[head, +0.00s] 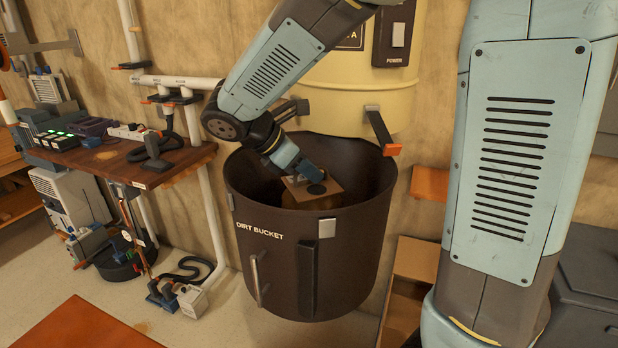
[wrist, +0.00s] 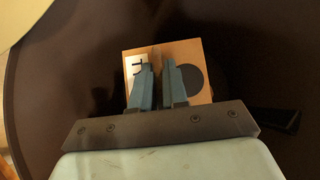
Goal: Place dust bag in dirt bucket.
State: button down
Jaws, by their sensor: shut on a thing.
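The dirt bucket (head: 265,255) is a large dark brown drum with its name on the front, in the middle of the head view. My gripper (head: 304,176) reaches down inside its rim. The dust bag (head: 325,188) has a tan square collar with a dark round spot, and a paler body shows below it. In the wrist view, my gripper (wrist: 165,75) is shut on the dust bag (wrist: 198,58) at the collar, between a white label and the dark circle. The bag is inside the bucket's mouth. I cannot tell whether it touches the bottom, which is hidden.
A cream canister (head: 345,95) with a power panel hangs just above and behind the bucket. An orange-tipped latch (head: 391,150) sticks out over the rim. A wooden workbench (head: 110,160) with chargers stands at the left. An open cardboard box (head: 415,260) stands at the right.

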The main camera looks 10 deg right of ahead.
jog(key=shift+f, duration=1.4)
jog(key=c, duration=1.1)
grip_release()
jog(key=shift+c, duration=0.2)
jog(key=shift+r, duration=0.65)
jog(key=v, duration=1.2)
